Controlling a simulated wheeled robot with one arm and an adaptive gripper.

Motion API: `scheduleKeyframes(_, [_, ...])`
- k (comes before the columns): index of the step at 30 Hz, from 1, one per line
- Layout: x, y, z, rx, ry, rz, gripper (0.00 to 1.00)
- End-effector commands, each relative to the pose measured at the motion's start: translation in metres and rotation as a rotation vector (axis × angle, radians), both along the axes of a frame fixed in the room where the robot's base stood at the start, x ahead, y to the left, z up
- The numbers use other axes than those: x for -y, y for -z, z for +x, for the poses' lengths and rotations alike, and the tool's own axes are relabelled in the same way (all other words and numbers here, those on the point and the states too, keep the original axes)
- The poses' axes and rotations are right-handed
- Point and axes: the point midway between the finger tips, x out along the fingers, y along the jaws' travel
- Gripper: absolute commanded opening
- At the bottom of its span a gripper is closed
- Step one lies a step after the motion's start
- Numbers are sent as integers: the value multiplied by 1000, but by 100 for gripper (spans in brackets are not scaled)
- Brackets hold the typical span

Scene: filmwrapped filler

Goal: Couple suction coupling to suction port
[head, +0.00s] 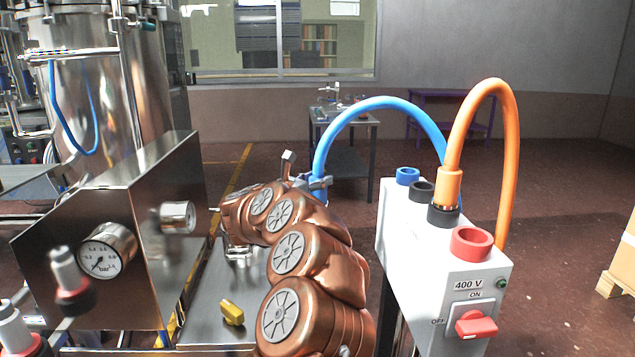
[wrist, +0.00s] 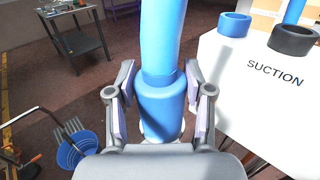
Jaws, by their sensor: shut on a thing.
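My gripper (wrist: 160,110) is shut on the blue suction coupling (wrist: 160,92) at the end of a thick blue hose (head: 372,104). In the head view my gripper (head: 312,184) shows beyond my copper arm, with the coupling mostly hidden. The hose arches right and drops behind a white box (head: 430,255). The box side reads "SUCTION" in the wrist view. On its top are an open blue ring port (head: 407,175), also in the wrist view (wrist: 234,24), and a black ring port (head: 421,191). The coupling is left of the box, apart from both ports.
An orange hose (head: 512,150) stands in another black port on the box, beside a red ring (head: 471,243). A steel housing with gauges (head: 105,250) stands left.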

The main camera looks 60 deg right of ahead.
Motion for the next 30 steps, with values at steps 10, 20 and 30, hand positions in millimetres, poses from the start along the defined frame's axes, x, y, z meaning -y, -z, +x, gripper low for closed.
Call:
scheduleKeyframes(10, [0,16,0,0,0,-1,0])
scheduleKeyframes(20, [0,29,0,0,0,-2,0])
scheduleKeyframes(30, [0,43,0,1,-1,-2,0])
